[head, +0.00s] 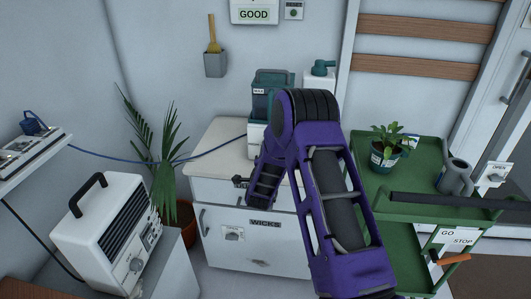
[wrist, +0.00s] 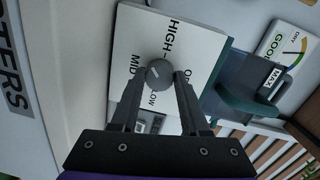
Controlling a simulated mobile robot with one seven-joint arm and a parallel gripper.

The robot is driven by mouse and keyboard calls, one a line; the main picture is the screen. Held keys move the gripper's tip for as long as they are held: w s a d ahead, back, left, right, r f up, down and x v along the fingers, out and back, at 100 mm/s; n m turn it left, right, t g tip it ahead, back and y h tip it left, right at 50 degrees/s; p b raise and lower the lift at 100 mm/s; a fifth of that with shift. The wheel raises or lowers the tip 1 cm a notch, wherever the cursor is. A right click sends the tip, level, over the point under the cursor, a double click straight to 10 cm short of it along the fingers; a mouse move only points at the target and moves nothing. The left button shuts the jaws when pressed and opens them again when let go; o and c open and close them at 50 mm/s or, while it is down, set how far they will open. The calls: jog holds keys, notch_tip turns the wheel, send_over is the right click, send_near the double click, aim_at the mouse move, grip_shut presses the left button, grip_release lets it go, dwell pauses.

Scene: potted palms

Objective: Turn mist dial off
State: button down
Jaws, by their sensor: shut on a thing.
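The mist dial (wrist: 159,73) is a round grey knob with a pale mark, on a white panel (wrist: 143,35) in the wrist view. The words HIGH, MID, LOW and a partly hidden OFF stand around it. I cannot tell surely which word the mark points to. My gripper (wrist: 160,80) is shut on the dial, one finger on each side. In the head view the mister, with its teal tank (head: 272,90), stands on the white cabinet. The dial is hidden there behind my purple arm.
The white cabinet (head: 222,222) has drawers, one labelled WICKS. A green cart (head: 404,190) with a potted plant (head: 388,145) and a grey watering can (head: 454,176) stands at right. A palm (head: 163,165) and a white heater-like box (head: 105,225) stand at left.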

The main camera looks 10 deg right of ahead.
jog(key=n, duration=0.5)
jog(key=shift+a, duration=0.1)
jog(key=n+h, duration=0.1)
jog(key=n, duration=0.5)
jog(key=shift+f+g, duration=0.1)
jog(key=shift+g, duration=0.2)
jog(key=n+h, duration=0.1)
jog(key=n, duration=0.9)
jog(key=shift+f+h, duration=0.1)
jog(key=shift+h, duration=0.2)
jog(key=n, duration=0.5)
jog(key=shift+n, duration=0.3)
jog(key=n+t, duration=0.1)
jog(key=n, duration=1.1)
jog(key=shift+t, duration=0.4)
jog(key=shift+n+y, duration=0.5)
jog(key=shift+n, duration=2.5)
